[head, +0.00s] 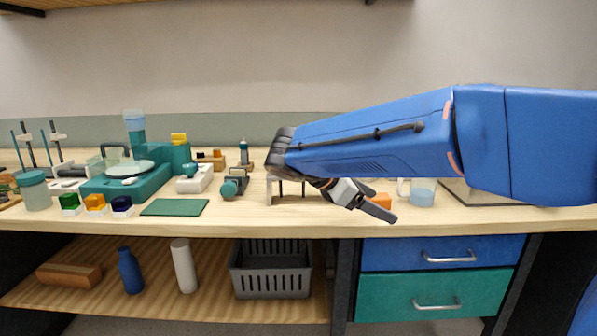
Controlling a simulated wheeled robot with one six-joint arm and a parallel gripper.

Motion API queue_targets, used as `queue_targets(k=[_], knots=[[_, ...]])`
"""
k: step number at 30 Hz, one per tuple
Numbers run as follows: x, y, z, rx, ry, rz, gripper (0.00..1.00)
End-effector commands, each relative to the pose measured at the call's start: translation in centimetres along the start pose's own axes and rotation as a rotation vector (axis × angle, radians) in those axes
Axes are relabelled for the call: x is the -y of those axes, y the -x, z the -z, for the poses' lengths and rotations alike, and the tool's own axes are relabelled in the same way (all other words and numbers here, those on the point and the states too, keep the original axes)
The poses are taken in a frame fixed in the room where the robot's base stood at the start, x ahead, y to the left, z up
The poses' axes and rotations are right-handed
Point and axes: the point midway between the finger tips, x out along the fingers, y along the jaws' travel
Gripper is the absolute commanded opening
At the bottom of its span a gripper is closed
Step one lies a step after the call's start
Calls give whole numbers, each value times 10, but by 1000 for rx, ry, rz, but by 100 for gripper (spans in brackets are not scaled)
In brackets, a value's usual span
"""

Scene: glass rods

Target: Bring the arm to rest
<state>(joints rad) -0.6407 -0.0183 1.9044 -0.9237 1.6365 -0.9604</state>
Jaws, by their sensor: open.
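My blue arm (380,135) reaches in from the right side of the head view and stretches leftward above the bench. My gripper (388,208) hangs below the arm's end and points down to the right, above the front part of the bench top. Its jaws are open and I see nothing between them. The arm hides part of the bench and the wall behind it.
The wooden bench (240,221) carries a teal apparatus (128,183), a green mat (174,207) and coloured small blocks at left. A small rack (270,190), an orange block (381,200) and a clear beaker (422,192) are near my gripper. Drawers (440,285) are below.

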Motion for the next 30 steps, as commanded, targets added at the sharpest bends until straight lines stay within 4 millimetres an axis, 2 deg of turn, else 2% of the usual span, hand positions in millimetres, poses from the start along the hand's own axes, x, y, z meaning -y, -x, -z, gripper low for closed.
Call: queue_targets(k=[6,15,24,30], knots=[[54,-41,-12,-147,-204,69,73],[146,-85,-4,-386,-607,209,73],[225,-103,22,-591,-1058,369,73],[266,-105,46,-710,-1376,484,73]])
